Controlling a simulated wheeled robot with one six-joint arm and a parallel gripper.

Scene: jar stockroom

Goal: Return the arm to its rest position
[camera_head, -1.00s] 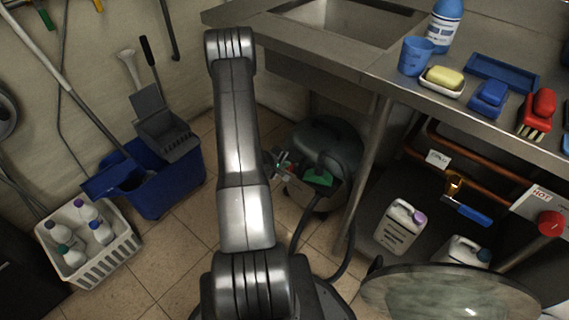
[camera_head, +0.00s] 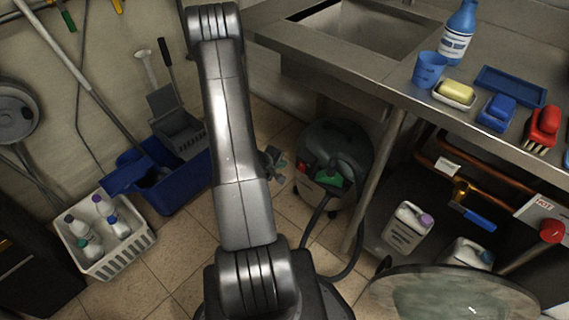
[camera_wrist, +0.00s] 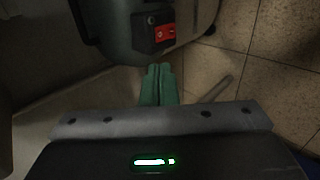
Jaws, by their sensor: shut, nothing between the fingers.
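My arm (camera_head: 236,150) stands upright through the middle of the head view, its elbow at the top edge. My gripper (camera_head: 274,161) shows only partly beside the arm in the head view, low over the floor. In the wrist view the two green fingers of my gripper (camera_wrist: 158,72) are together with nothing between them. They point towards a dark vacuum cleaner (camera_head: 345,150), whose red switch (camera_wrist: 165,33) shows just beyond the fingertips. I cannot tell the exact gap to it.
A blue mop bucket (camera_head: 178,188) and a white crate of bottles (camera_head: 118,262) stand on the left. A steel sink counter (camera_head: 395,78) is on the right, above a shelf with jugs (camera_head: 407,228). A round glass-topped object (camera_head: 450,296) is at lower right. Tiled floor shows between.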

